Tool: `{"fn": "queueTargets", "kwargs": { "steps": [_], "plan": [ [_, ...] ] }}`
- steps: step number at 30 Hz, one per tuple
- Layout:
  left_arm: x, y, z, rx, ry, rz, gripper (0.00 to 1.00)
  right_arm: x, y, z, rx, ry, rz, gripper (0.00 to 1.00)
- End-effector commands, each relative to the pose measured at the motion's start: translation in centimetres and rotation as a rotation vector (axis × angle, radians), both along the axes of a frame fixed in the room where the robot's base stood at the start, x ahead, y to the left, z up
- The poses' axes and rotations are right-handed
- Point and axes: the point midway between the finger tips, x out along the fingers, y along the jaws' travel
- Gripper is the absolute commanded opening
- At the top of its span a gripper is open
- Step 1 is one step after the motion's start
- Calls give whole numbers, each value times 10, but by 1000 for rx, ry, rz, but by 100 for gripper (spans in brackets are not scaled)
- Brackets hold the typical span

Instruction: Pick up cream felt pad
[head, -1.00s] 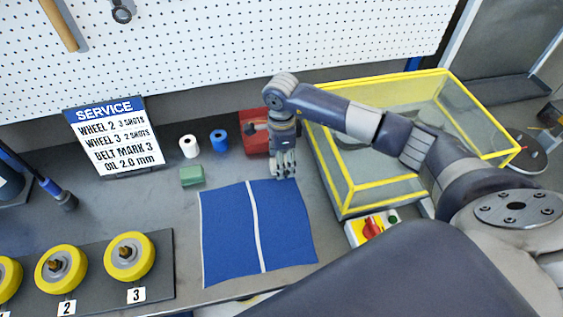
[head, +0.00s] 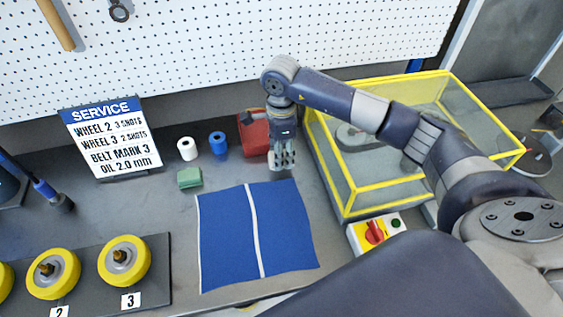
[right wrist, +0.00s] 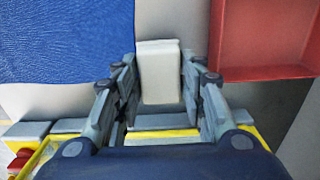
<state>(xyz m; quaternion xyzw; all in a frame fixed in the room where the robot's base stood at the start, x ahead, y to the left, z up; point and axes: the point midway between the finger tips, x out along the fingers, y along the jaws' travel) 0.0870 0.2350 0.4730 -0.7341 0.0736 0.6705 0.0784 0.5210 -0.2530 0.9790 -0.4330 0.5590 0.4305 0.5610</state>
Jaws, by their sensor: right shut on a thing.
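The cream felt pad (right wrist: 159,72) is a small pale block in the right wrist view. It sits between the two fingers of my right gripper (right wrist: 160,88), which is shut on it. In the head view, my right gripper (head: 282,160) points down just beyond the top edge of the blue cloth, beside the red tray. The pad is not clearly visible there. My left gripper is not in view.
A blue cloth (head: 225,240) with a pale stripe lies in front. A red tray (head: 253,135) is close beside the gripper. A yellow-framed clear case (head: 345,190) stands right. Green block (head: 189,178), white roll (head: 187,149) and blue roll (head: 218,145) sit left.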

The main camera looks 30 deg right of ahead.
Motion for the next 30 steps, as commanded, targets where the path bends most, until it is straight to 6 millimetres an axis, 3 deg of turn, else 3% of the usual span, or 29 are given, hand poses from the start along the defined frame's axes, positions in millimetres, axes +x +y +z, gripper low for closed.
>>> {"fn": "queueTargets", "kwargs": {
  "steps": [2, 15, 21, 30],
  "plan": [
    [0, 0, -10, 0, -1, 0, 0, -12, 18, -6, 3, 2, 11, 16],
    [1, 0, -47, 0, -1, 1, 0, -72, 107, 5, 3, 2, 10, 16],
    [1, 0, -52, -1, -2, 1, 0, -86, 127, 10, 2, 3, 6, 16],
    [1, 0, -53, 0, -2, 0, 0, -90, 131, 11, 1, 4, 3, 16]
  ]
}}
